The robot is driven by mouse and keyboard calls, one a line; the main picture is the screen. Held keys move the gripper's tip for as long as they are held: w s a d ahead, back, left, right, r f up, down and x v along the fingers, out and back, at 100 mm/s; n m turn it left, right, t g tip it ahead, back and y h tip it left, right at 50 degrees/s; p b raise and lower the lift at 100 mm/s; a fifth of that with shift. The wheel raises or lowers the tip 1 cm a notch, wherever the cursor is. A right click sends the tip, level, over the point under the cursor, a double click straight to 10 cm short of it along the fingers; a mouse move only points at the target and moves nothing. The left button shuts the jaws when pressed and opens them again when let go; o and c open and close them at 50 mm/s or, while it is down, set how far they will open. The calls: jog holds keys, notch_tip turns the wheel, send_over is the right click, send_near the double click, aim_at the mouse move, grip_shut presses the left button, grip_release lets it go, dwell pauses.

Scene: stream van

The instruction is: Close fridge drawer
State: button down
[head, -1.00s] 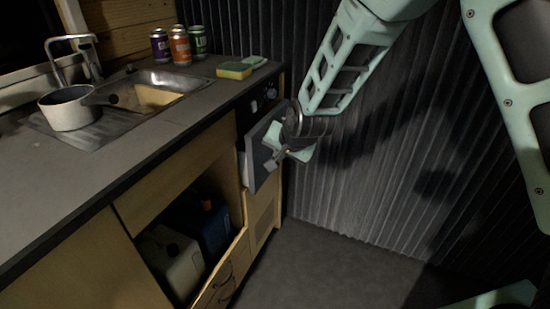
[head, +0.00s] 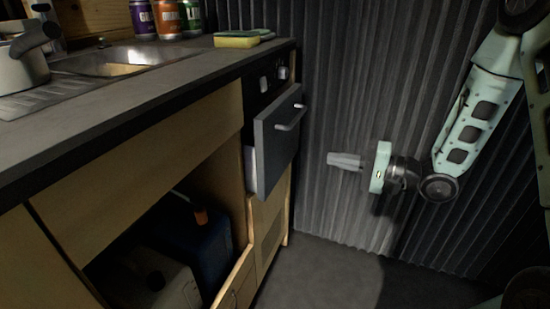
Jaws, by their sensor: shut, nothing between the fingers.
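The fridge drawer (head: 279,143) has a dark grey front with a bar handle (head: 291,120). It stands out from the cabinet below the counter's far end, partly open, with its white inner side (head: 250,163) showing at the left. My gripper (head: 332,159) is to the right of the drawer front, apart from it, in front of the corrugated wall. Its fingers point left toward the drawer, shut and empty.
A lower cupboard door (head: 238,283) hangs open, with a blue container (head: 204,245) and a pale container (head: 150,283) inside. The counter (head: 150,95) holds a pot (head: 20,70), cans and a sponge (head: 236,40). The corrugated wall (head: 340,90) bounds the right side; dark floor lies below.

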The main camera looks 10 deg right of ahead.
jog(key=b, duration=0.5)
send_near(272, 146)
jog(key=shift+y, duration=0.4)
jog(key=x, duration=0.6)
jog(key=shift+w+f, duration=0.25)
jog(key=shift+f, duration=0.1)
jog(key=shift+w+a, duration=0.1)
jog(key=shift+a, duration=0.1)
jog(key=shift+w+a+r+p, duration=0.25)
jog(key=shift+a+p, duration=0.1)
jog(key=shift+p, duration=0.15)
jog(key=shift+p+x, duration=0.8)
jog(key=shift+x, duration=1.05)
jog(key=shift+a+f, duration=0.1)
jog(key=shift+a, duration=0.05)
